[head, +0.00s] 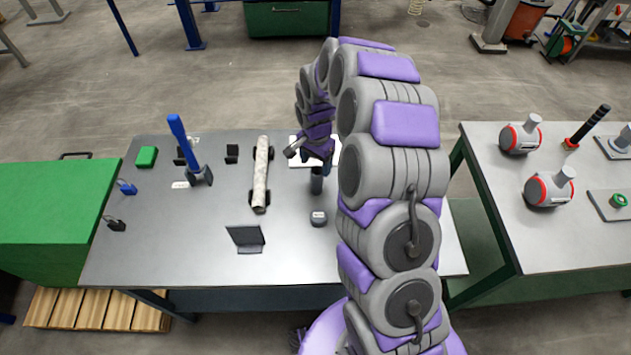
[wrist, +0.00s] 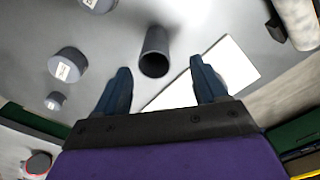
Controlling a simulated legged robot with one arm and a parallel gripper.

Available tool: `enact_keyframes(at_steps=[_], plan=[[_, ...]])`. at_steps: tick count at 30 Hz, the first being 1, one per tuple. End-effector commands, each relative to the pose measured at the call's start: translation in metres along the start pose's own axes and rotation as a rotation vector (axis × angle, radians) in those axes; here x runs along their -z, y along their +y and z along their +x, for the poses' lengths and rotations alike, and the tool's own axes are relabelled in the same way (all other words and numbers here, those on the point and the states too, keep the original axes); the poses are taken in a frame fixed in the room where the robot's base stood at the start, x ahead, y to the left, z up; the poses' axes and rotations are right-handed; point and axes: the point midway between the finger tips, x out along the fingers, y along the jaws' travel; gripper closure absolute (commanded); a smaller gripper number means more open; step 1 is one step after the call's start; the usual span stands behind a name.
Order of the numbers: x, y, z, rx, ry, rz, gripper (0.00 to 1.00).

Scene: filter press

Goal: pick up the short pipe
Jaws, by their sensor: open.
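The short pipe (head: 316,181) is a dark grey hollow tube standing upright on the grey table, just below my gripper (head: 308,153) in the head view. In the wrist view the short pipe (wrist: 155,54) shows its open end, slightly beyond and between the two blue fingers of my gripper (wrist: 158,78). The fingers are spread apart with nothing between their tips. I cannot tell how far the tips are above the pipe. My arm hides part of the table to the right.
A long mottled pipe (head: 261,173) rests on dark supports to the left. A small grey labelled piece (head: 318,218) and a dark angled plate (head: 246,238) lie nearer. A white sheet (wrist: 236,64) lies beside the pipe. A second table (head: 560,225) holds red-ringed grey parts.

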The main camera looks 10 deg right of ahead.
Motion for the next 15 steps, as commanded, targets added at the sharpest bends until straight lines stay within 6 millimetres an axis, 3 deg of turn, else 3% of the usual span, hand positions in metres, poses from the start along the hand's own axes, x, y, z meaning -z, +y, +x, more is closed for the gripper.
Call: enact_keyframes(at_steps=[8, 15], plan=[[0.002, 0.004, 0.016, 0.002, -0.007, 0.002, 0.29], [-0.003, 0.003, 0.05, 0.002, -0.002, 0.001, 0.29]])
